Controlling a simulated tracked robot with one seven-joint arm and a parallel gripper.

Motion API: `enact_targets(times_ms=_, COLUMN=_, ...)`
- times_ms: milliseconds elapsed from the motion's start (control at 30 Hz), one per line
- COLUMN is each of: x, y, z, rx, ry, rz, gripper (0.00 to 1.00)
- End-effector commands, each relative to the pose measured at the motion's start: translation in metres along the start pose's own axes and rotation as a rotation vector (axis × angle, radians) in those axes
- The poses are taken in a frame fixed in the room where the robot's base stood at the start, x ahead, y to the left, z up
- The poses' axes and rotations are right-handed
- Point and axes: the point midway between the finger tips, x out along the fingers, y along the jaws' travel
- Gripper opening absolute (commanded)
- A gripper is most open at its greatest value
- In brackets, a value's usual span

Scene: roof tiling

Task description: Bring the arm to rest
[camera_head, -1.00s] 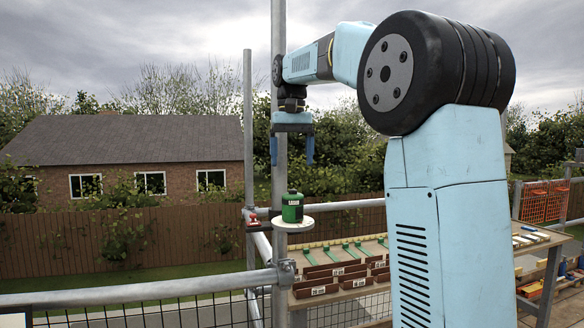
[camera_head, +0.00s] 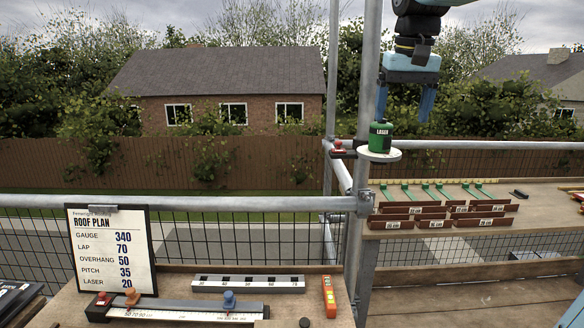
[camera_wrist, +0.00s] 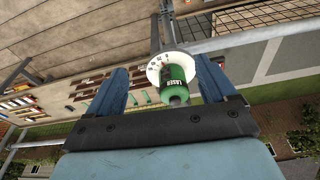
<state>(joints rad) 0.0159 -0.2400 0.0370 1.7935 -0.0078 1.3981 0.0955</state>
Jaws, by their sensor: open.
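My gripper (camera_head: 403,103) hangs at the upper right in the head view, its two blue fingers pointing down and apart. It is open and empty. The green laser unit (camera_head: 380,136) stands upright on a round white plate (camera_head: 367,155) fixed near the scaffold pole, just below and left of the fingers. In the wrist view the two fingers (camera_wrist: 160,92) show spread, with the laser (camera_wrist: 173,82) and its white plate (camera_wrist: 154,70) seen beyond the gap. The upper part of my arm is out of the head view.
A roof plan board (camera_head: 110,250) stands at the left of a near bench with a slotted bar (camera_head: 248,283), a sliding gauge and an orange level (camera_head: 329,296). A shelf at right holds brown labelled blocks (camera_head: 437,214) and green strips. Scaffold poles (camera_head: 368,90) stand close to my gripper.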

Motion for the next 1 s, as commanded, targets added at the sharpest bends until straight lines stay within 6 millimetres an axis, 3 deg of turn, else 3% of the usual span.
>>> enact_targets(times_ms=367, x=0.045, y=0.011, z=0.092, rx=-0.032, ry=0.134, rz=-0.010, gripper=0.84)
enact_targets(times_ms=700, x=0.102, y=0.019, z=0.168, rx=-0.059, ry=0.250, rz=-0.019, gripper=0.84)
enact_targets(times_ms=1000, x=0.130, y=0.022, z=0.199, rx=-0.070, ry=0.300, rz=-0.023, gripper=0.84)
